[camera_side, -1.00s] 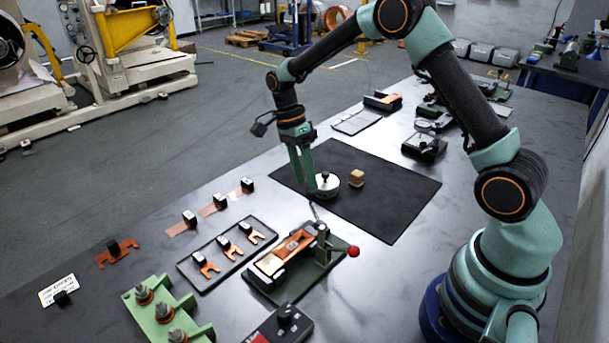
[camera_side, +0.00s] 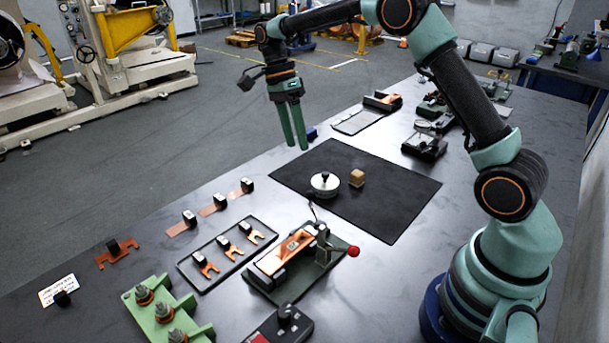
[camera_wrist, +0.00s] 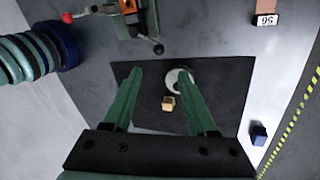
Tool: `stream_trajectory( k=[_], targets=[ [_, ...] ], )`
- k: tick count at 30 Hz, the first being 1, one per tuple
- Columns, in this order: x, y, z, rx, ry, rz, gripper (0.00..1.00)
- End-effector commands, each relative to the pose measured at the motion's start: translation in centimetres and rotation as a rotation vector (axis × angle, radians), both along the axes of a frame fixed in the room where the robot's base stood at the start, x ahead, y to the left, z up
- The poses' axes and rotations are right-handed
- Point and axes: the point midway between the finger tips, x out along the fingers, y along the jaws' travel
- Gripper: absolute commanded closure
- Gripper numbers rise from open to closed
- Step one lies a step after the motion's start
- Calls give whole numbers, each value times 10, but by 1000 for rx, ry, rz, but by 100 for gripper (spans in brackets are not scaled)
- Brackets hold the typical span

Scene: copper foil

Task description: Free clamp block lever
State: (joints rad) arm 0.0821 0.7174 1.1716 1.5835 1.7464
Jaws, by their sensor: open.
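The clamp block (camera_side: 290,262) stands on the table at front centre in the side view, with a copper strip (camera_side: 287,250) on it. Its lever ends in a red ball (camera_side: 353,251) and points out to the right, low over the green base. The clamp also shows at the top of the wrist view (camera_wrist: 138,22), with the red ball (camera_wrist: 67,18) at its left. My gripper (camera_side: 299,146) is raised above the far left edge of the black mat, away from the clamp. Its green fingers are apart and empty in the wrist view (camera_wrist: 166,98).
A round silver weight with a black knob (camera_side: 325,184) and a small wooden block (camera_side: 357,178) sit on the black mat (camera_side: 400,190). A tray of copper pieces (camera_side: 227,253) lies left of the clamp. A green terminal block (camera_side: 166,316) stands in front.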

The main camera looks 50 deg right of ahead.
Motion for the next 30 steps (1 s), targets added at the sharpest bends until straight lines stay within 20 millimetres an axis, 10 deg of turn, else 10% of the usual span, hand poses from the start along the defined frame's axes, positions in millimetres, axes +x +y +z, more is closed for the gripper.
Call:
stream_trajectory(
  k=[30],
  targets=[
    [-98,3,-1,-60,-665,274,42]
  ],
)
